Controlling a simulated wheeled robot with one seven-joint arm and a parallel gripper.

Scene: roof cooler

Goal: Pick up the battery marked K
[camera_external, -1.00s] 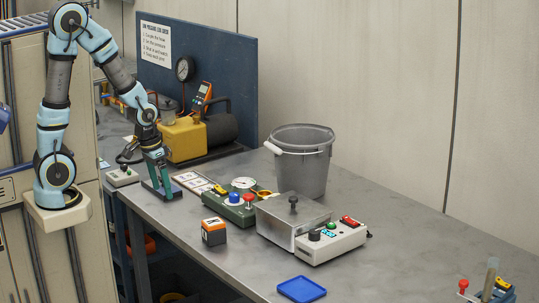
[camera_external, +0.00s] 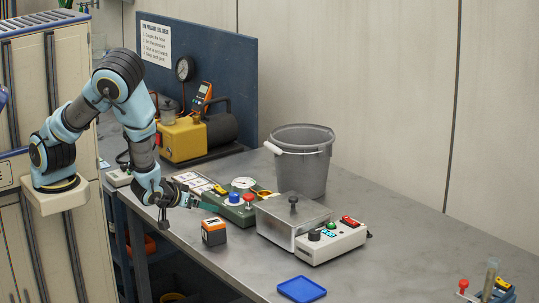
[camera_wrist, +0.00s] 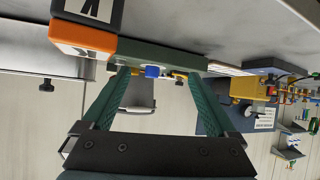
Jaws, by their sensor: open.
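The battery (camera_external: 213,231) is a small black and orange block standing on the bench near its front edge. It has pale label patches; in the wrist view the battery (camera_wrist: 85,35) is at the upper left, cut off by the frame edge, with part of a dark letter that looks like a K. My gripper (camera_external: 206,204) is at the front edge of the bench, just behind and left of the battery in the external view, pointing right. In the wrist view my gripper (camera_wrist: 157,74) has its two green fingers spread with nothing held between them. The battery lies outside the fingers.
A green panel (camera_external: 232,211) with a gauge and knobs is close beyond the fingers. A metal box with a white control unit (camera_external: 330,243) stands right of the battery. A grey bucket (camera_external: 302,165) is behind. A blue tray (camera_external: 301,289) lies in front, with bare bench around it.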

